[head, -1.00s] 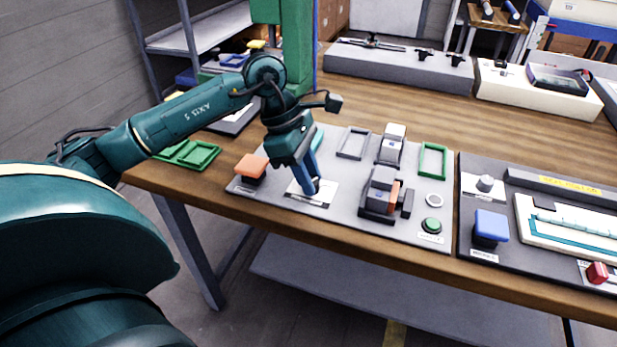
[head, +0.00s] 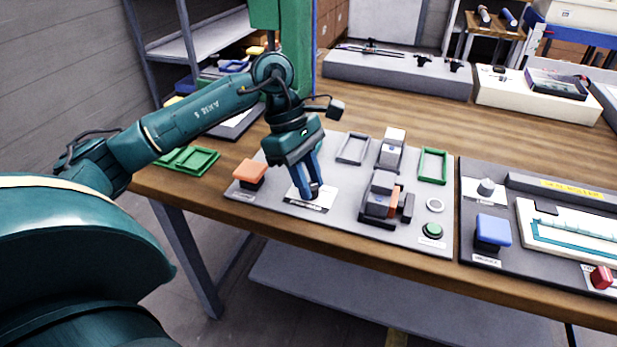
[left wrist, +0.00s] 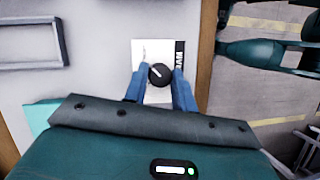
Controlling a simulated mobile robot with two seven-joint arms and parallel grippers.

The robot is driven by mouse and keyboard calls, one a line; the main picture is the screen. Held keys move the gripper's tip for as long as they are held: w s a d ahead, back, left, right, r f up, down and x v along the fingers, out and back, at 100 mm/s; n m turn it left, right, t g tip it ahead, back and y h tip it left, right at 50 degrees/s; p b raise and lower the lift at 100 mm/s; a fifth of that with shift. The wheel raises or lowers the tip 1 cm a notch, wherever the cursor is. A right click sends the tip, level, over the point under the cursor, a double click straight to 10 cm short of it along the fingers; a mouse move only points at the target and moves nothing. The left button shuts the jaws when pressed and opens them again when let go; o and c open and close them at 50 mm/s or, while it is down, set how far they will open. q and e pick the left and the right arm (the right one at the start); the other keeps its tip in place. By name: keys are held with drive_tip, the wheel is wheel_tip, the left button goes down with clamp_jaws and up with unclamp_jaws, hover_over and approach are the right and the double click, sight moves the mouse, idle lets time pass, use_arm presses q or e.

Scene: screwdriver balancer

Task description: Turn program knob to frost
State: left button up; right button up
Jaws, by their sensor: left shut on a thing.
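The program knob (left wrist: 160,74) is a round black knob with a pale pointer line, set on a white label plate (left wrist: 143,48) with a dark printed strip. In the left wrist view its pointer slants toward the upper left. My left gripper (left wrist: 160,82) has its two blue fingers on either side of the knob, shut on it. In the head view the left gripper (head: 309,192) points down onto the same white plate (head: 325,198) on the grey panel, and its fingers partly hide the knob. The label's words are too small to read surely. My right gripper is not in view.
On the grey panel (head: 270,208), an orange block (head: 251,170) stands left of the gripper. A grey device (head: 380,195), a green button (head: 432,230) and a green frame (head: 433,166) are to the right. A second panel holds a blue block (head: 492,229).

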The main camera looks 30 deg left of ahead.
use_arm(q)
drive_tip(key=o, duration=1)
drive_tip(key=p+v, duration=0.1)
drive_tip(key=v, duration=1.2)
drive_tip(key=shift+r, duration=0.1)
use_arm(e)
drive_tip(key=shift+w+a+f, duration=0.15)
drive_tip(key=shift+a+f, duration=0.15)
